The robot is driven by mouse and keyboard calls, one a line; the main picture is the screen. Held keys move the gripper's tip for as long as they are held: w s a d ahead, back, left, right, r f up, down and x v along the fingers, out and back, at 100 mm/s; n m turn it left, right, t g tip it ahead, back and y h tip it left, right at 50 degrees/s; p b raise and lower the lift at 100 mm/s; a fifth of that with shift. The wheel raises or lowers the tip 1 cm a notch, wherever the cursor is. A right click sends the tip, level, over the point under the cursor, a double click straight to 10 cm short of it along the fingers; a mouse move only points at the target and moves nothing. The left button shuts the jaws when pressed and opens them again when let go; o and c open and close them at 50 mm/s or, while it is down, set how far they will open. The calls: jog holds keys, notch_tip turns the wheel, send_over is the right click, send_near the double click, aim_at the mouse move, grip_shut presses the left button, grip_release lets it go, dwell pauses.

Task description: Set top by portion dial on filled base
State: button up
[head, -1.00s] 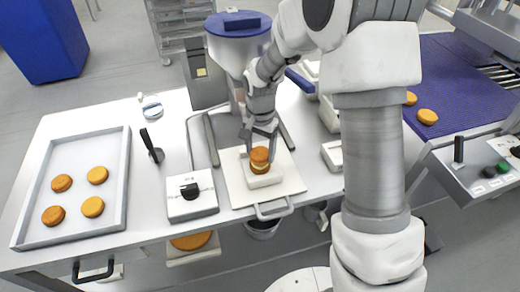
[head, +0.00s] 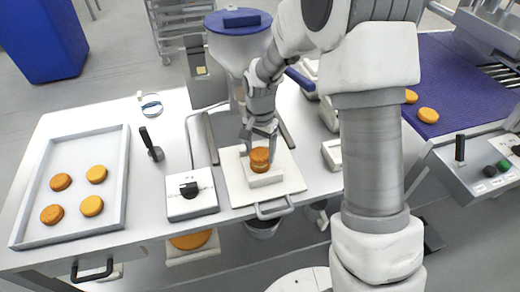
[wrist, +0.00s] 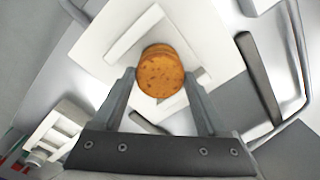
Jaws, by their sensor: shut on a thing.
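An orange-brown round top (head: 260,155) is held between the fingers of my gripper (head: 259,147), over the raised white block (head: 263,180) on the white board (head: 240,199). In the wrist view the same top (wrist: 160,72) shows from above between the two fingertips (wrist: 160,80). A second round edge shows just beneath it, so the top sits on or very close above the filled base. The filling and any small gap cannot be made out now. The portion dial (head: 190,190) is a black knob on a white box left of the board.
A grey tray (head: 122,190) with several orange rounds lies at the left. A hopper (head: 238,50) with a blue lid stands behind the board. A black-handled tool (head: 153,147) stands between tray and dial box. A blue belt (head: 440,60) with rounds is at the right.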

jog(key=shift+f+b, duration=0.3)
jog(key=shift+f, duration=0.15)
jog(key=o, duration=0.8)
jog(key=shift+r, duration=0.2)
jog(key=shift+r+p, duration=2.45)
jog(key=shift+r, duration=0.95)
